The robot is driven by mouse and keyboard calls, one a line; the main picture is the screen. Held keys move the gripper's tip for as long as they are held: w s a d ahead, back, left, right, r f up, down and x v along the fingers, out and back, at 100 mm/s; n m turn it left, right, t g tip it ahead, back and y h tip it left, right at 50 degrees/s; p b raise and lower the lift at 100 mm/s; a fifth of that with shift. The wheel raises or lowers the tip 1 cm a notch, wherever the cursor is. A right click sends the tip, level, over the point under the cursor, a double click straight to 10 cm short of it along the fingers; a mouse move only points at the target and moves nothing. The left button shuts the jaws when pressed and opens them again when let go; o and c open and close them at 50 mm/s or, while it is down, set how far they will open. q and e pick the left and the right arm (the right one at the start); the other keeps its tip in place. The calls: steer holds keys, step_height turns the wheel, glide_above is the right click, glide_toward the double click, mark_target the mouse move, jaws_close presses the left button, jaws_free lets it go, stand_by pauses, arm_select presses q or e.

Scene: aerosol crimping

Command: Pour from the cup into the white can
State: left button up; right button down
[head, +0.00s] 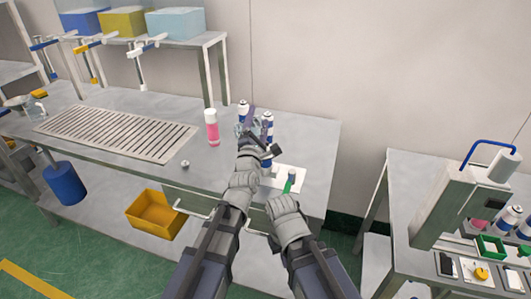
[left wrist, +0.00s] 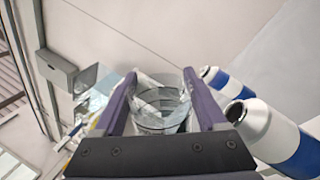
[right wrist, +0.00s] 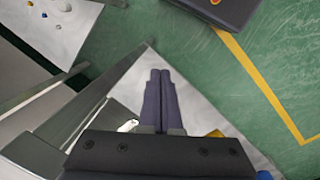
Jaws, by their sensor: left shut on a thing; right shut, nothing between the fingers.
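My left gripper (left wrist: 160,105) is shut on a clear, see-through cup (left wrist: 158,98), which sits between its two fingers in the left wrist view. In the head view this gripper (head: 250,130) is over the right part of the bench, close to the white-and-blue cans, and mostly covers the cup. One white can with a blue band (head: 267,122) stands just right of the gripper; another (head: 243,110) stands behind it. In the left wrist view a can (left wrist: 262,130) is right of the cup, apart from it. My right gripper (right wrist: 160,100) is shut and empty. I cannot see liquid leaving the cup.
A bottle with pink contents (head: 212,130) stands left of the cans. A white plate (head: 290,176) with a green item (head: 289,184) lies near the bench's front. A slotted grate (head: 115,132) is at the left. A second table (head: 405,165) with a machine stands right, across a gap.

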stand_by(0.3)
arm_select(q)
steer(key=shift+s+d+m+h, duration=0.15)
steer(key=shift+m+h, duration=0.1)
steer(key=shift+m, duration=0.25)
steer(key=shift+w+d+m+h, duration=0.1)
steer(key=shift+m+h, duration=0.15)
steer(key=shift+m, duration=0.25)
steer(key=shift+f+m+b, duration=0.1)
steer(key=shift+m+b, duration=0.2)
steer(key=shift+b, duration=0.05)
steer(key=shift+s+d+m+h, duration=0.15)
steer(key=shift+m+h, duration=0.25)
steer(key=shift+m, duration=0.4)
steer(key=shift+d+m+h, duration=0.3)
steer(key=shift+m+h, duration=0.3)
steer(key=shift+m, duration=0.5)
